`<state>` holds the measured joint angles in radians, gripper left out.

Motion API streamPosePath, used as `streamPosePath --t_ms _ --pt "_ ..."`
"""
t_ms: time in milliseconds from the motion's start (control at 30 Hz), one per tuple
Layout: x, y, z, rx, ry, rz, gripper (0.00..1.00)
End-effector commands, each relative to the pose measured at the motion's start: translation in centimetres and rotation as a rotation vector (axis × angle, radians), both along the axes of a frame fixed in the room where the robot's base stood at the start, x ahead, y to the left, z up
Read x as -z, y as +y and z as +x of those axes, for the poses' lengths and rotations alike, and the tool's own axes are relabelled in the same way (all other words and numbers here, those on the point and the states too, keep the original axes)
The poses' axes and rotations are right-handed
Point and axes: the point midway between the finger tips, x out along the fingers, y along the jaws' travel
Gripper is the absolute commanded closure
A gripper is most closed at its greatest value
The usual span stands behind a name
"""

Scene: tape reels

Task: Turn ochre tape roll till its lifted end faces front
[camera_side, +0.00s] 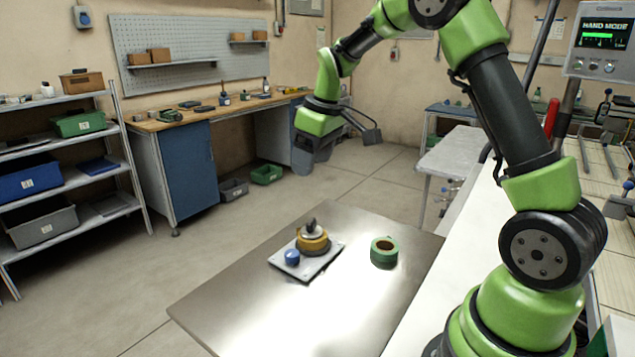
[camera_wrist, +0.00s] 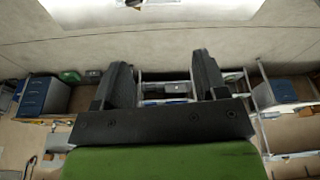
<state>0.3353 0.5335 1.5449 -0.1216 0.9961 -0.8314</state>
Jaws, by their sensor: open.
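The ochre tape roll (camera_side: 313,244) lies flat on a light grey plate (camera_side: 327,262) on the metal table. A silver and dark hub piece (camera_side: 311,228) rises from its middle. I cannot make out its lifted end. A blue round knob (camera_side: 292,257) sits on the plate's left part. My gripper (camera_wrist: 160,62) is open and empty in the wrist view, with two dark fingers apart. In the side view it hangs high above and behind the roll, well clear of it. In the wrist view only a piece of the plate shows at the top edge.
A green tape roll (camera_side: 384,254) stands on the metal table (camera_side: 245,308), right of the plate. The table's front and left are clear. A workbench (camera_side: 225,110) and shelves with bins (camera_side: 60,165) stand farther back at left. A white counter (camera_side: 445,270) runs along the right.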

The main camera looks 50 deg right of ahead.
Motion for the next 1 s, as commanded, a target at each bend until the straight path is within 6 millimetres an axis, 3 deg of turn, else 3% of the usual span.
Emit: streamPosePath --t_ms 33,100,300,467,800,1000 --pt "1.9 -1.2 0.7 -0.023 0.028 -0.004 0.34" --pt "3.9 -2.4 1.3 -0.058 0.052 -0.009 0.34" --pt "7.0 -4.2 1.9 -0.116 0.088 -0.015 0.34" --pt "8.4 -4.3 2.1 -0.123 0.092 -0.015 0.34" --pt "14.1 -3.9 2.9 -0.122 0.093 -0.014 0.34" --pt "16.4 -3.9 3.3 -0.121 0.09 -0.015 0.34"
